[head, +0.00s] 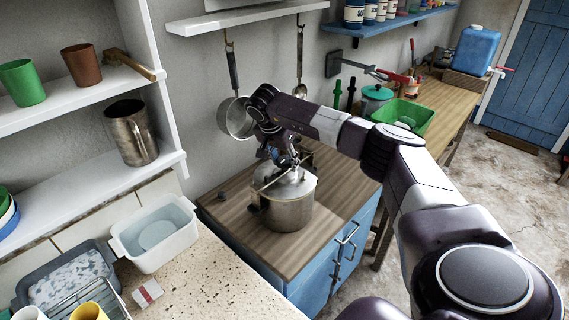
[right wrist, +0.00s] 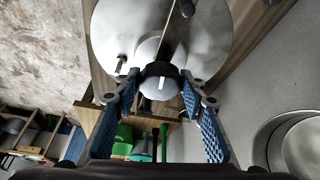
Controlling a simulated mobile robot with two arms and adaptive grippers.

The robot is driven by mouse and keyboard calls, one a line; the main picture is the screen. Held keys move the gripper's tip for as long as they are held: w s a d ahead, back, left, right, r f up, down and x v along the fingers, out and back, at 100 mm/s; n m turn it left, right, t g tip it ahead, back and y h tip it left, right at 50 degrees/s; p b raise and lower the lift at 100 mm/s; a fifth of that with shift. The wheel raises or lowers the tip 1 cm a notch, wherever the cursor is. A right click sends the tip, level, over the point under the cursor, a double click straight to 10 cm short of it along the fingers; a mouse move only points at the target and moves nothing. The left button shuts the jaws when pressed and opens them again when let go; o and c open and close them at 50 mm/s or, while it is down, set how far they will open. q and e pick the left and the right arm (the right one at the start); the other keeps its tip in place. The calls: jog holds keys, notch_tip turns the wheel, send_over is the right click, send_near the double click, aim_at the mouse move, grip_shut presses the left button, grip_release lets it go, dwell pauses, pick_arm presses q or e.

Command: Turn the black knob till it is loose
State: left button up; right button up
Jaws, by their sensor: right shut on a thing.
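A metal pot (head: 285,213) with a domed lid and a bar across it stands on the wooden worktop. The black knob (right wrist: 161,82), with a white mark on its face, sits over the middle of the lid (right wrist: 120,25) in the right wrist view. My right gripper (head: 285,160) reaches down over the lid from above. Its blue-padded fingers (right wrist: 158,92) are shut on the knob, one on each side. In the head view the gripper mostly hides the knob. My left gripper is in neither view.
The wooden worktop (head: 235,222) tops a blue cabinet (head: 350,240). A strainer (head: 236,118) and a ladle (head: 299,88) hang on the wall behind the pot. A pale speckled counter with a white basin (head: 130,245) is at front left. A green tray (head: 412,117) stands further back right.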

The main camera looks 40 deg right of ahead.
jog(key=n+t+y, duration=0.1)
jog(key=n, duration=0.3)
jog(key=shift+s+d, duration=0.1)
jog(key=shift+s, duration=0.05)
jog(key=n+t+y, duration=0.1)
jog(key=n, duration=0.3)
jog(key=shift+f, duration=0.1)
jog(key=o, duration=0.9)
